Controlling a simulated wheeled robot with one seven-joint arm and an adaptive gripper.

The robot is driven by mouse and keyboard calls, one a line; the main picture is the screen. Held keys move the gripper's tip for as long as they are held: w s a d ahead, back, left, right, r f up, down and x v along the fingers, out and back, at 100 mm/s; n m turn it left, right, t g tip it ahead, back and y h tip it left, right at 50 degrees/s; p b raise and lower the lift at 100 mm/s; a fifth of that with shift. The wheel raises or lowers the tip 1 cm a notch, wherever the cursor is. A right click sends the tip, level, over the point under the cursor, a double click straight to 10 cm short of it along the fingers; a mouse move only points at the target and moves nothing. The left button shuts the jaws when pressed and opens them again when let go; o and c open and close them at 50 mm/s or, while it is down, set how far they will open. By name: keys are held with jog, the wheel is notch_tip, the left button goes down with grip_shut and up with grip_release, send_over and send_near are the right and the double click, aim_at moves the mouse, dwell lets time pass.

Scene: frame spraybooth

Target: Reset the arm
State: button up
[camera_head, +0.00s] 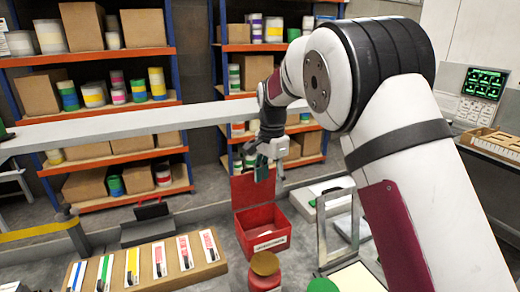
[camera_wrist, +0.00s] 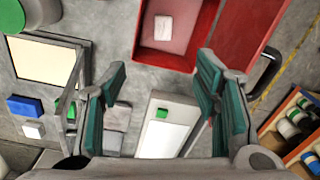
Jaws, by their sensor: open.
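My gripper (camera_head: 270,165) hangs from my raised arm near the middle of the head view, above the bench and in front of the open red box. In the wrist view my gripper (camera_wrist: 158,95) has its two green-padded fingers spread wide apart, with nothing between the pads. The red box (camera_head: 244,221) stands with its lid up and a pale item low inside. In the wrist view the red box (camera_wrist: 140,45) lies beyond the fingertips, with a small white packet (camera_wrist: 164,27) inside it.
A board with coloured strips (camera_head: 208,268) lies at the front left. A red container (camera_head: 265,277) stands at the front centre. A white panel with a green patch (camera_wrist: 165,135) lies below the gripper. Shelves (camera_head: 100,145) with boxes and cans stand behind, beyond a long pale beam (camera_head: 110,125).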

jog(key=s+d+r+n+t, duration=0.1)
jog(key=s+d+r+n, duration=0.1)
jog(key=s+d+r, duration=0.45)
jog(key=s+d+r+n+t, duration=0.1)
jog(key=s+d+r+n, duration=0.25)
jog(key=s+r, duration=0.5)
jog(key=s+d+f+n+t, duration=0.1)
jog(key=s+d+n, duration=0.1)
jog(key=s, duration=0.8)
jog(key=s+d+f+n+t, duration=0.1)
jog(key=s+d+n+t, duration=0.1)
jog(key=s, duration=0.9)
jog(key=shift+s+d+f+n, duration=0.25)
jog(key=shift+d+n, duration=0.3)
jog(key=shift+d, duration=0.35)
jog(key=shift+w, duration=0.1)
